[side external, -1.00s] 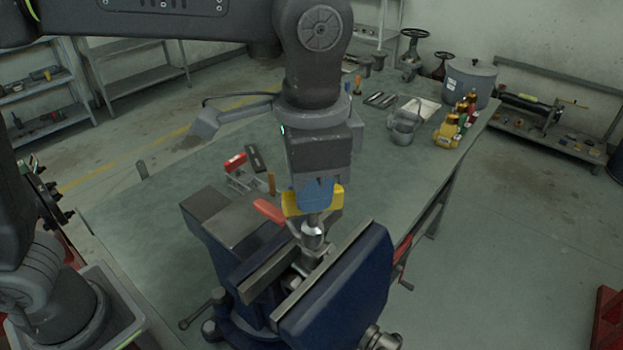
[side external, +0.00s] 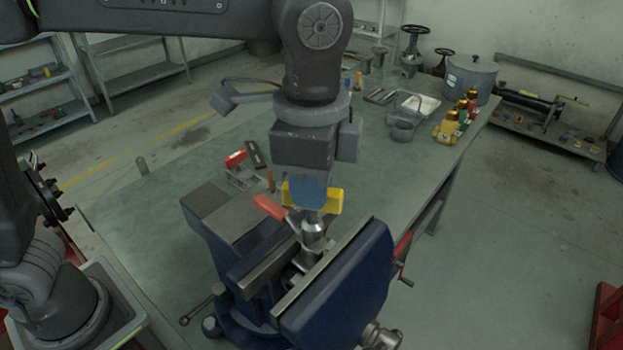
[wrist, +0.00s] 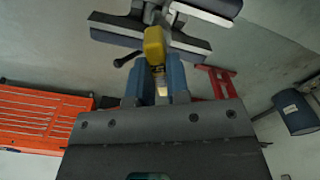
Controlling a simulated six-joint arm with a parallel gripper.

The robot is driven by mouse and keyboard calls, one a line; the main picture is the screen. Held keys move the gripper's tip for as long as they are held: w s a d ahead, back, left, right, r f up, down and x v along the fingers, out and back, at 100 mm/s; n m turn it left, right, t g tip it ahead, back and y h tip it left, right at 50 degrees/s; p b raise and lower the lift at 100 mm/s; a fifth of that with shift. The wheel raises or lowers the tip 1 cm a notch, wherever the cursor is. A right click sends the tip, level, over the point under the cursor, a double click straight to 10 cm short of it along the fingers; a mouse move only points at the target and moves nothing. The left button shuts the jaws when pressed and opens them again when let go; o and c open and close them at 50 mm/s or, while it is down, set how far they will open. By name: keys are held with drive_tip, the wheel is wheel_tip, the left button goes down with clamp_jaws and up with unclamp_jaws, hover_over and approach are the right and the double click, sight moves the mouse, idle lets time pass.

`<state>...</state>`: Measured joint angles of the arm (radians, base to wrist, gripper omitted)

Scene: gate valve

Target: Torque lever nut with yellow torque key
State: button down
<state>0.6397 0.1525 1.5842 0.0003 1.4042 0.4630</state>
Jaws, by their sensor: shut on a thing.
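The yellow torque key (side external: 333,201) is held between the blue fingers of my gripper (side external: 307,193). Its shaft points down at the top of the metal valve (side external: 313,238); whether it is fully seated on the lever nut cannot be told, as the nut is hidden. The valve's red lever (side external: 269,208) sticks out to the left just below the key. The valve stands between the jaws of the blue vise (side external: 345,290). In the wrist view, the yellow key (wrist: 155,45) shows between my blue fingers (wrist: 160,82), with the vise jaws (wrist: 120,32) beyond.
The vise sits at the near end of the grey-green workbench (side external: 170,215). Small tools and a red-topped item (side external: 235,158) lie behind it. Bottles (side external: 450,125), a wire basket (side external: 403,128) and a large pot (side external: 470,78) stand at the far end. The middle of the bench is fairly clear.

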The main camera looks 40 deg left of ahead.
drive_tip(key=m, duration=0.3)
drive_tip(key=shift+m, duration=0.5)
drive_tip(key=shift+m, duration=0.3)
drive_tip(key=shift+m, duration=0.5)
drive_tip(key=shift+m, duration=0.5)
